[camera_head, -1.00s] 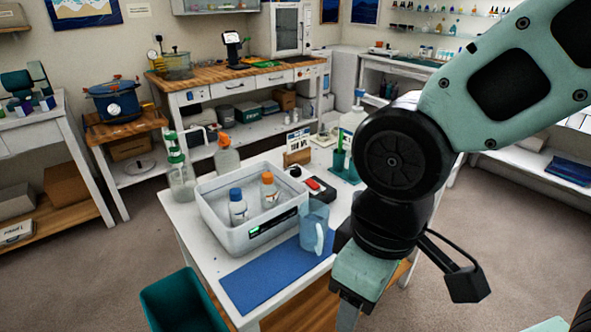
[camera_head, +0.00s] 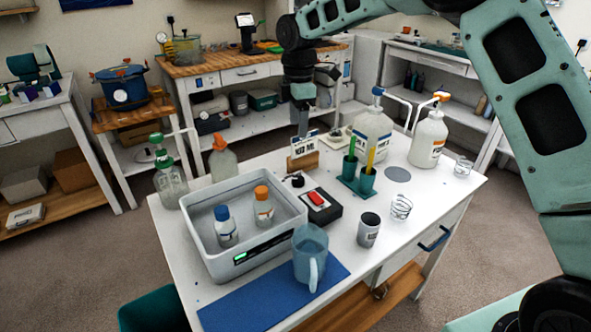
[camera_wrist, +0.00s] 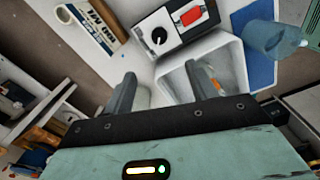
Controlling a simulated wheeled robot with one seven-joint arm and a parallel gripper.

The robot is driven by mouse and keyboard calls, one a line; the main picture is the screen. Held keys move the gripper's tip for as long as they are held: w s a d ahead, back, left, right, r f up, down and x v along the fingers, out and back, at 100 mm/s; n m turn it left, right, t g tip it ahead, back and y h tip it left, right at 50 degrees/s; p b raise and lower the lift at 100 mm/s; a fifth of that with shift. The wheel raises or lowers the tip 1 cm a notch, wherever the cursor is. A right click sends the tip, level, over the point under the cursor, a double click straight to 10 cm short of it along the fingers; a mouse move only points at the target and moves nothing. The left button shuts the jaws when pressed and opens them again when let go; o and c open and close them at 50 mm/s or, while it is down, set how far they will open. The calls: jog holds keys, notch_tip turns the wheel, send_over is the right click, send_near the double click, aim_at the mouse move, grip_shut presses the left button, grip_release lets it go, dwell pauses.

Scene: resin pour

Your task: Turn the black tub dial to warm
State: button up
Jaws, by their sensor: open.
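The black dial (camera_head: 297,180) sits beside the white tub (camera_head: 190,212), on the table at its back right corner. In the wrist view the dial (camera_wrist: 158,37) is a round black knob with a white mark, on a pale-faced control box (camera_wrist: 150,22) next to a red switch (camera_wrist: 190,17). The label markings are too small to read. My gripper (camera_head: 303,132) points down above and behind the dial, apart from it. In the wrist view my gripper (camera_wrist: 160,85) is open and empty, with the dial beyond its fingertips.
A wooden block with a sign (camera_head: 304,154) stands close behind the dial. Two bottles (camera_head: 226,226) stand in the tub. A blue jug (camera_head: 310,258), a teal cup holder (camera_head: 358,190) and large pump bottles (camera_head: 372,135) stand around it.

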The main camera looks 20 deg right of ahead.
aim_at(298, 179)
notch_tip(298, 179, down, 17)
jog(key=shift+f+p, duration=0.2)
jog(key=shift+p, duration=0.8)
jog(key=c, duration=1)
